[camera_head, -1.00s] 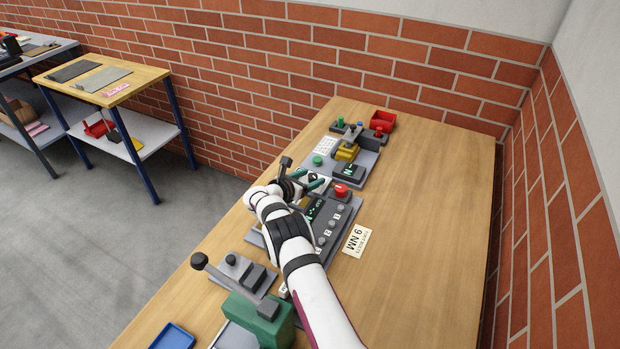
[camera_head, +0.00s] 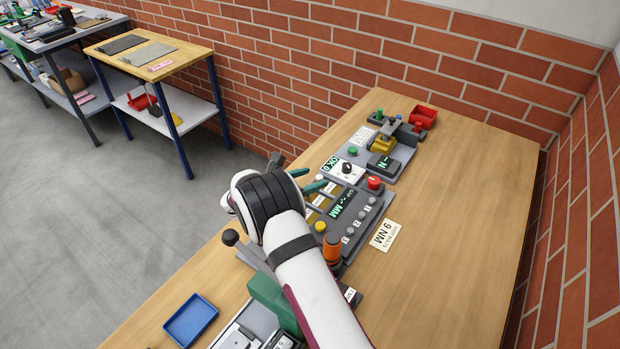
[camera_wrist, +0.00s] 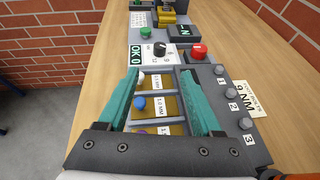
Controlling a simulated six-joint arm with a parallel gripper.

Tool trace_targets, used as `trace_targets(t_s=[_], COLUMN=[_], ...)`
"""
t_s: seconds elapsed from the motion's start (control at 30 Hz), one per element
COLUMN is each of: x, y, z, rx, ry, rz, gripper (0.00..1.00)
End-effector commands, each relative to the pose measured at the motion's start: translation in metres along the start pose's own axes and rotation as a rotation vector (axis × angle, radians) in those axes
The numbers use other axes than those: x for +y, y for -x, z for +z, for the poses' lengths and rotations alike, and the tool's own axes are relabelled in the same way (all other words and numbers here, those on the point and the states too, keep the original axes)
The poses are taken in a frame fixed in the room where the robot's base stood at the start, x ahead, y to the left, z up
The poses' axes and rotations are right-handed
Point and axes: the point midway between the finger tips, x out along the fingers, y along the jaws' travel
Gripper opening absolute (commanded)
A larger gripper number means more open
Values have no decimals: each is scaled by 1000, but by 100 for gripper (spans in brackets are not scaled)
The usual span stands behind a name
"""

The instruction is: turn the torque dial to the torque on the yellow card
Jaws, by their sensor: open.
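The torque dial (camera_head: 347,168) is a black knob on a white plate with printed marks. It also shows in the wrist view (camera_wrist: 160,47), beyond my fingertips. The pale yellow card (camera_head: 385,235) lies on the bench right of the dark panel and reads 9 NM, upside down in the head view. It is at the right in the wrist view (camera_wrist: 247,100). My gripper (camera_head: 321,181) is open, its teal fingers apart and empty, on the near side of the dial. In the wrist view the fingertips (camera_wrist: 163,73) do not touch the dial. The dial's exact setting is too small to read.
A green-lit display (camera_wrist: 135,55) reading OK 0 is left of the dial. A red button (camera_head: 374,183) is close right of it. Labelled slots with coloured knobs (camera_wrist: 140,103) lie under my fingers. The bench's right side is clear.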

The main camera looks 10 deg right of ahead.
Motion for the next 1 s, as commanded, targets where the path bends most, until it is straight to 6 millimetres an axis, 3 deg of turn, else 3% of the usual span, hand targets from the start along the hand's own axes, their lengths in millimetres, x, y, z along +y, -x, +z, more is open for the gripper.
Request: trace_targets(t_s=[0.3, 0.47, 0.57, 0.67, 0.77, 1.0], x=[-2, -31, -47, -50, -44, -23], y=[2, -11, -10, -13, -33, -103], z=[1, 16, 10, 5, 4, 2], rx=[-3, -44, -15, 5, 4, 4], ry=[3, 82, 126, 139, 138, 137], rz=[3, 160, 260, 298, 298, 297], gripper=[67, 67, 67, 67, 67, 67])
